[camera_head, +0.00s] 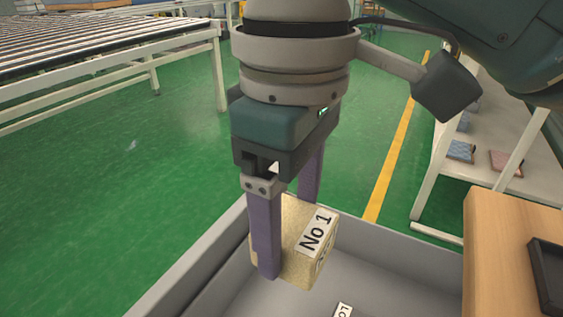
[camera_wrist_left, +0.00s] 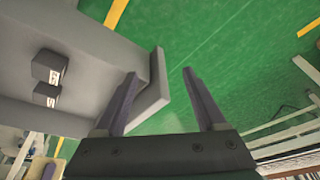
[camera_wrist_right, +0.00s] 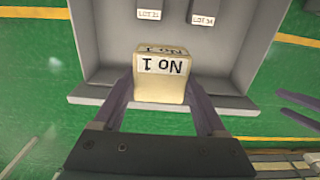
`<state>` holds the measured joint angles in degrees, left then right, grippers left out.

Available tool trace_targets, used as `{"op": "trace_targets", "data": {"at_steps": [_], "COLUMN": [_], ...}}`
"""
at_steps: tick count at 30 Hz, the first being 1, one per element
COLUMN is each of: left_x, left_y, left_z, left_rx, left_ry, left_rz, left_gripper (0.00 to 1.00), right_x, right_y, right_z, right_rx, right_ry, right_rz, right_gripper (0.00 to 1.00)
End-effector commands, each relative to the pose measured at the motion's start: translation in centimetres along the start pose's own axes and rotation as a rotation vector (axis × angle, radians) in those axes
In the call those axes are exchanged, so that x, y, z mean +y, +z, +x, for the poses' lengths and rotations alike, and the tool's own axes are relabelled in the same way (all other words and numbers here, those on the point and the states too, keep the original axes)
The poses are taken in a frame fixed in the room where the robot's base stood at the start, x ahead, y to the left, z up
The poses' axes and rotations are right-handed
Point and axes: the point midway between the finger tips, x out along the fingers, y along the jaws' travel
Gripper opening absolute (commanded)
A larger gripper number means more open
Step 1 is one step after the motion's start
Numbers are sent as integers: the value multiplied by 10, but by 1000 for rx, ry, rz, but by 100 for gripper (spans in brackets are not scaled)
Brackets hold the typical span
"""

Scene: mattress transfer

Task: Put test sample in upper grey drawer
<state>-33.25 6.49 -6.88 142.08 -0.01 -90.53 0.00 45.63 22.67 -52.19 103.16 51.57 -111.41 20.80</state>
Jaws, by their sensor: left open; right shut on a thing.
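The test sample, a pale tan block marked "No 1" (camera_head: 297,250), is between the purple fingers of my right gripper (camera_head: 285,235). The sample also shows in the right wrist view (camera_wrist_right: 160,88), with one finger on each side. It overlaps the near corner of an open grey drawer (camera_head: 395,262); its gap to the drawer floor cannot be told. The drawer also shows in the right wrist view (camera_wrist_right: 88,60). My left gripper (camera_wrist_left: 160,75) is open and empty beside a grey drawer wall (camera_wrist_left: 153,95). It is outside the head view.
Labelled boxes, LOT 31 (camera_wrist_right: 149,10) and LOT 34 (camera_wrist_right: 202,14), stand in the drawer. A wooden surface with a black tray (camera_head: 548,272) is at the right. A white shelf (camera_head: 445,175) and a roller conveyor (camera_head: 90,55) stand on the green floor.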

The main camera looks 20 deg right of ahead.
Motion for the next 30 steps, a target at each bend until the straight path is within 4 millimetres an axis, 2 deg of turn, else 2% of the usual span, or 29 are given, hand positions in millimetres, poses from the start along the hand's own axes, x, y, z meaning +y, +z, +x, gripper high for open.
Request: {"op": "trace_targets", "data": {"at_steps": [5, 12, 15, 18, 23, 30], "left_x": [-1, -1, -1, -1, -1, 0], "left_y": [6, 15, 18, 20, 21, 26], "left_z": [18, 47, 56, 61, 64, 82], "left_rx": [1, 0, 0, 0, 0, 0], "left_ry": [-3, -7, -8, -8, -8, -6], "left_rz": [4, 9, 10, 10, 10, 8], "left_gripper": [72, 72, 72, 72, 72, 72], "right_x": [0, 0, 0, 0, 0, 0], "right_y": [2, 2, 1, 1, 1, 1], "right_z": [43, 114, 136, 150, 159, 195], "right_rx": [-7, -5, -4, -2, -2, -3], "right_ry": [-1, 0, 1, 1, 0, 1], "right_rz": [3, 2, 3, 2, 1, 2], "right_gripper": [11, 11, 11, 11, 11, 11]}}
